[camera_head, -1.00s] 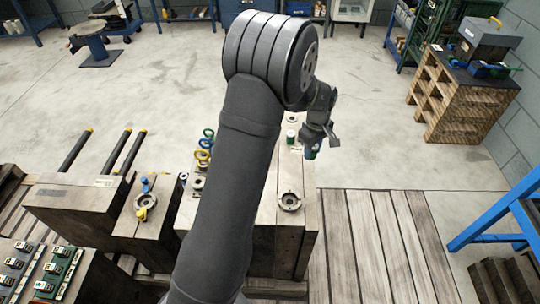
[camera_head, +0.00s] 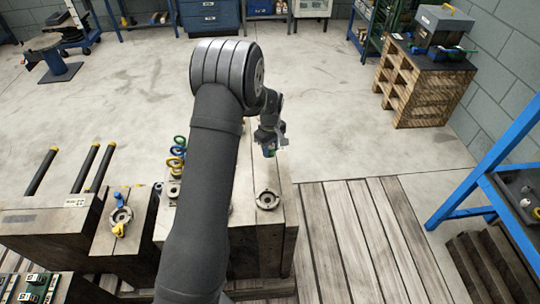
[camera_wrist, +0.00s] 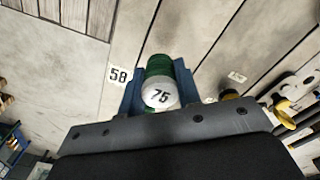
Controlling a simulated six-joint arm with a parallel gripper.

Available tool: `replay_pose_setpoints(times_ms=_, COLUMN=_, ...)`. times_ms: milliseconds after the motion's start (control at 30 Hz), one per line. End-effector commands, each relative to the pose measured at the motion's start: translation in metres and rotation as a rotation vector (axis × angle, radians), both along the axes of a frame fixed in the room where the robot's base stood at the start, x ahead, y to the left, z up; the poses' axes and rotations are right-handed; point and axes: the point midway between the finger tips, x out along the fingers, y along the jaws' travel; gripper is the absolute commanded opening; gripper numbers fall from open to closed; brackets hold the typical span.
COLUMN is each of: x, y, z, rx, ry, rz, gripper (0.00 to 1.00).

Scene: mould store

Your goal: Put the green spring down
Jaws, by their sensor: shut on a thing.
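The green spring (camera_wrist: 158,64) shows in the wrist view, with a white round end marked 75 facing the camera. My gripper (camera_wrist: 160,82) is shut on it, with a blue jaw on each side. In the head view my gripper (camera_head: 270,149) hangs over the right-hand wooden-looking block (camera_head: 245,250), behind the metal ring on its top. The spring is too small there to make out clearly. A pale top with a 58 label lies below the spring in the wrist view. Whether the spring touches it I cannot tell.
A metal ring (camera_head: 267,199) sits on the block. Coloured eye bolts (camera_head: 178,152) stand left of my arm, which hides part of the block. Another block (camera_head: 123,240) carries a ring with blue and yellow bolts. A blue-framed bench (camera_head: 490,180) stands at the right.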

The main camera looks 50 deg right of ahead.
Motion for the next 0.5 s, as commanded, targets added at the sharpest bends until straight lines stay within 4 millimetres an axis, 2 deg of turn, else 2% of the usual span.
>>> replay_pose_setpoints(times_ms=267, x=0.000, y=0.001, z=-0.036, rx=0.002, ry=0.001, rz=0.000, gripper=0.07)
replay_pose_setpoints(times_ms=500, x=0.000, y=0.000, z=-0.038, rx=0.000, ry=0.000, rz=0.000, gripper=0.07)
